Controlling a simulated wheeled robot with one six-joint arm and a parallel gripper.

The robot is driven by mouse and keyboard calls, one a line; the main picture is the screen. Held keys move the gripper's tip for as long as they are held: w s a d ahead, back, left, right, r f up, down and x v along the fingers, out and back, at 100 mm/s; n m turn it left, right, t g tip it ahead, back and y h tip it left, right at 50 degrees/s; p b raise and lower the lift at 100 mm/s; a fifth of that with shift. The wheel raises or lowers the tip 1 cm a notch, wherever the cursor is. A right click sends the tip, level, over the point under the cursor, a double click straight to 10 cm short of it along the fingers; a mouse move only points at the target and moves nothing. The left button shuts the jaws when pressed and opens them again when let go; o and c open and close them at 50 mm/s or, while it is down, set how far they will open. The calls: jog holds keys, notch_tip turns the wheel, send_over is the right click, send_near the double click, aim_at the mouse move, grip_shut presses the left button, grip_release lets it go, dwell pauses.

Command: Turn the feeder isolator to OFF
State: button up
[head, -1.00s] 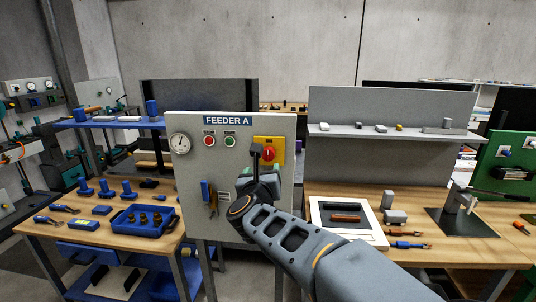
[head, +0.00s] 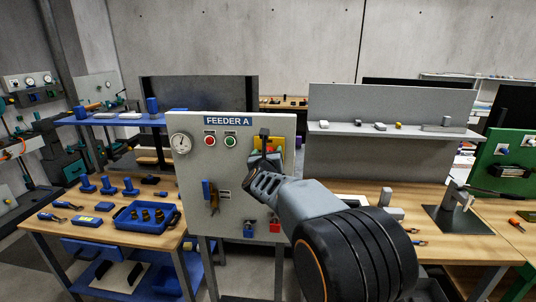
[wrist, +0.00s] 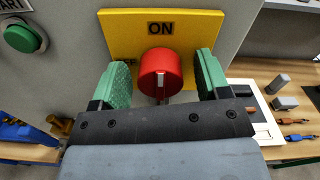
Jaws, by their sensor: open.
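The feeder isolator is a red round knob (wrist: 160,72) on a yellow plate (wrist: 190,22) marked ON above the knob. A light line on the knob's lower face runs roughly vertically. Dark lettering left of the knob is mostly hidden by a finger. My gripper (wrist: 163,76) is open, with one green finger on each side of the knob and visible gaps between. In the head view, my gripper (head: 267,158) covers most of the yellow plate on the FEEDER A panel (head: 190,210), and the knob is largely hidden there.
Left of the plate is a green button (wrist: 22,36); the panel also carries a red button (head: 210,141) and a gauge (head: 181,146). A blue padlock (head: 249,230) and a red one (head: 275,227) hang low on it. Workbenches with tools stand on both sides.

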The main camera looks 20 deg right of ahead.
jog(key=shift+c, duration=0.3)
jog(key=c, duration=0.9)
jog(key=shift+o, duration=0.2)
jog(key=shift+f, duration=0.1)
jog(key=n+b, duration=0.2)
jog(key=n, duration=0.2)
jog(key=shift+a, duration=0.1)
jog(key=n, duration=0.4)
jog(key=shift+n+b, duration=0.3)
jog(key=shift+b, duration=0.1)
jog(key=n, duration=0.4)
jog(key=shift+w+n, duration=0.1)
jog(key=shift+n, duration=0.2)
jog(key=shift+f+n+p, duration=0.1)
jog(key=shift+n+p, duration=0.65)
jog(key=shift+n, duration=1.75)
